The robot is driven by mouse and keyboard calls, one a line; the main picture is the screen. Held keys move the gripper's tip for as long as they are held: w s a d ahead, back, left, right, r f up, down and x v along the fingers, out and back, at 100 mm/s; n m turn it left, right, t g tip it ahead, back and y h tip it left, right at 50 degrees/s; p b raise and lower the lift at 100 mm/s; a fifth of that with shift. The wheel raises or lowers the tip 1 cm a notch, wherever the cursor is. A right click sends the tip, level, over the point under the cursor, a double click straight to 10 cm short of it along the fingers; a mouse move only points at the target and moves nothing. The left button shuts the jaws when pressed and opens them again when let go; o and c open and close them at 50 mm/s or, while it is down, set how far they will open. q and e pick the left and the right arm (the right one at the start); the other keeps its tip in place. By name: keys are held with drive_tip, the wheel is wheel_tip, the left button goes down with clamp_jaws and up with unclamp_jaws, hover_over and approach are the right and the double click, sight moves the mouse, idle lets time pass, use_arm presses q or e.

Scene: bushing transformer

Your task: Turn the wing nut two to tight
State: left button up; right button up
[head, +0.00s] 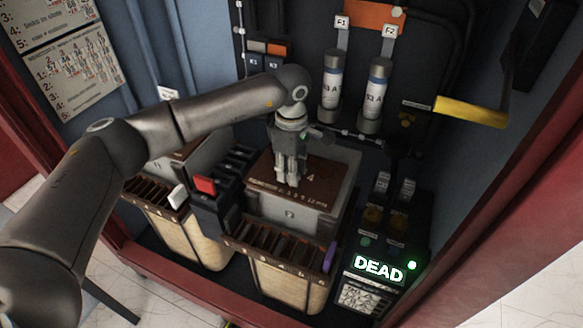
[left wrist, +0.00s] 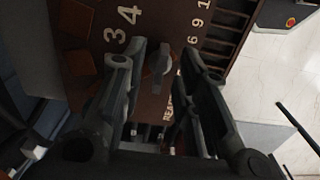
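In the left wrist view a grey wing nut (left wrist: 158,62) stands on a brown board (left wrist: 78,18) marked with white numerals, 3 and 4 among them. I cannot read which number belongs to this nut. My left gripper (left wrist: 165,58) has one finger on each side of it, with a visible gap between the fingers, and looks open. In the head view my left gripper (head: 290,180) points down over the brown top (head: 325,185) of a grey box. The gripper hides the wing nut there. My right gripper is not in view.
A panel lit with DEAD (head: 378,269) stands at the lower right. A yellow handle (head: 470,111) and two white cylinders (head: 331,85) are behind. A red switch (head: 205,186) stands left of the box. Slotted brown trays (head: 280,250) run along the front.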

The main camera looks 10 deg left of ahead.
use_arm(q)
wheel_tip(320, 180, up, 12)
idle(0.5)
